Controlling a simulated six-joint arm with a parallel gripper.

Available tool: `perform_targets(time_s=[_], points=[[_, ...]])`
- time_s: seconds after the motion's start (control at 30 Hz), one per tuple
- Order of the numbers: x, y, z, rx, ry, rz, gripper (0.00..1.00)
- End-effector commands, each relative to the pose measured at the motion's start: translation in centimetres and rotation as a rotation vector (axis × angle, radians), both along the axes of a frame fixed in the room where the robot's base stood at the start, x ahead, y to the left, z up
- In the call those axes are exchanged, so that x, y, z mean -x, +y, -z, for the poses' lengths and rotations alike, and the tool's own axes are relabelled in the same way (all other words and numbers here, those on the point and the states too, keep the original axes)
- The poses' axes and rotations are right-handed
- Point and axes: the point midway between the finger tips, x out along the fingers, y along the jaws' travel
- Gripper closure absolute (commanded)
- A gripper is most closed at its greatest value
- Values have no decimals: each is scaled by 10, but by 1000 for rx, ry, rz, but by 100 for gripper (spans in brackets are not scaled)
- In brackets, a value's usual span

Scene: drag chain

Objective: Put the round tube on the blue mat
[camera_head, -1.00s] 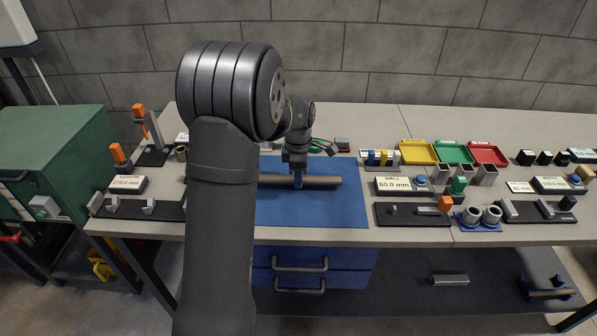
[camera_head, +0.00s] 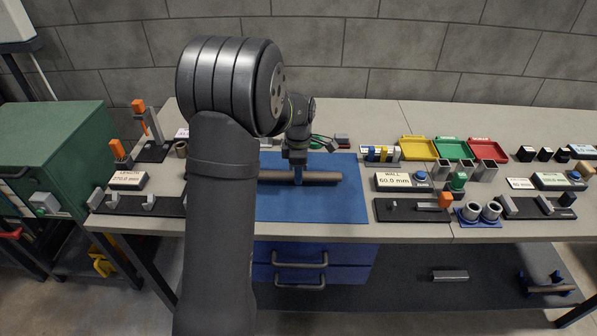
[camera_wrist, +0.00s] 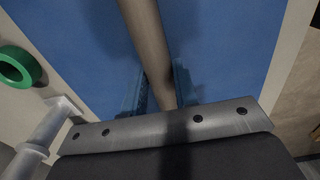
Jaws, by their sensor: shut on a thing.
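The round tube (camera_head: 325,177) is a long brown-grey cylinder. It lies level across the upper part of the blue mat (camera_head: 312,208) in the head view, its left part hidden behind my arm. My gripper (camera_head: 298,178) points down and is shut on the tube, with a blue finger showing in front of it. In the wrist view the tube (camera_wrist: 148,40) runs between my two blue fingers (camera_wrist: 158,95), with the blue mat (camera_wrist: 222,50) beneath. I cannot tell whether the tube touches the mat or is slightly above it.
A green ring (camera_wrist: 18,66) lies off the mat in the wrist view. Right of the mat stand a display box (camera_head: 394,182), a dark fixture plate (camera_head: 412,213) and yellow, green and red trays (camera_head: 418,150). The mat's front part is clear.

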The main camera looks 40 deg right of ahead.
Motion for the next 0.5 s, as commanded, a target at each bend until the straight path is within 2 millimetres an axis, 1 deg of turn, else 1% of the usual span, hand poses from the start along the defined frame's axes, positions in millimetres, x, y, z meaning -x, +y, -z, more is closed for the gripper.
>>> perform_targets(time_s=[0.27, 0.5], points=[[0, 0, 0, 1, -1, 0, 100], [0, 0, 5, 1, -1, 0, 100]])
